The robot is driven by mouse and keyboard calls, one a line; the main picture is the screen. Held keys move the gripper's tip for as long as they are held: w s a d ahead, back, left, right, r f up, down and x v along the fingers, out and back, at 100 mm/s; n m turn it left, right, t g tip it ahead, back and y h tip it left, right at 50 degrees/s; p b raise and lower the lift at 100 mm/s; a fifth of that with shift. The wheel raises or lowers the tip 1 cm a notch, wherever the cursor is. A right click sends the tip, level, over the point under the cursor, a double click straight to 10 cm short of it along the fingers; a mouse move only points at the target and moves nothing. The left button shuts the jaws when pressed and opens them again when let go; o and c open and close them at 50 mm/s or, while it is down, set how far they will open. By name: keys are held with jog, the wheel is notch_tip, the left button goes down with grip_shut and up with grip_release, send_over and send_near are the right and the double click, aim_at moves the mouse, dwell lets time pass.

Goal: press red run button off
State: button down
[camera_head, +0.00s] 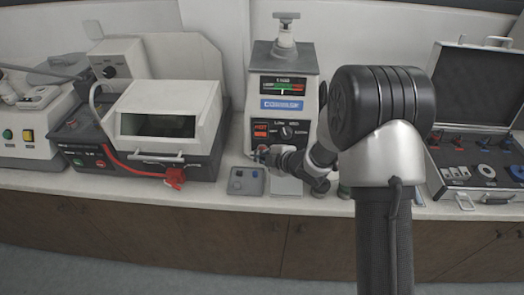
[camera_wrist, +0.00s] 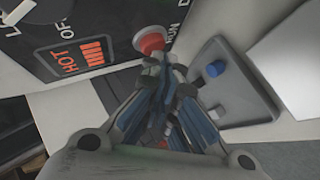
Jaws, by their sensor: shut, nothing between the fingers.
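The mounting press (camera_head: 284,95) stands at the middle of the bench, with a black control panel (camera_head: 290,131) on its lower front. In the wrist view the round red run button (camera_wrist: 150,40) sits in a pale ring at the panel's edge, beside the lettering "RUN". My gripper (camera_wrist: 160,64) is shut and empty, its fingertips at the button's lower edge. I cannot tell whether they touch it. In the head view my gripper (camera_head: 264,156) is small, just below the panel's left part, and the button cannot be made out clearly.
A lit orange "HOT" sign (camera_wrist: 75,58) is on the panel. A grey box with a blue knob (camera_wrist: 215,69) lies close beside the gripper. A machine with a white hood (camera_head: 165,110) stands left, and an open case (camera_head: 472,150) stands right.

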jog(key=s+r+b, duration=0.1)
jog(key=s, duration=0.5)
jog(key=shift+b, duration=0.3)
jog(key=shift+w+r, duration=0.1)
jog(key=shift+r, duration=0.05)
dwell(0.4)
jog(key=s+d+r+m+h, duration=0.3)
jog(key=d+r+m+h, duration=0.15)
jog(key=d+r, duration=0.25)
jog(key=s+d+r+m+h, duration=0.3)
jog(key=d+r+m, duration=0.2)
jog(key=d+r, duration=0.25)
jog(key=s+d+r+m+g, duration=0.1)
jog(key=s+m, duration=0.4)
jog(key=s, duration=0.7)
jog(key=s+d+r+m+g, duration=0.1)
jog(key=s+m, duration=0.5)
jog(key=s, duration=0.7)
jog(key=shift+d+r+g, duration=0.25)
jog(key=shift+r+g, duration=0.5)
jog(key=shift+g, duration=0.25)
jog(key=c, duration=2.4)
grip_release()
jog(key=shift+m, duration=0.25)
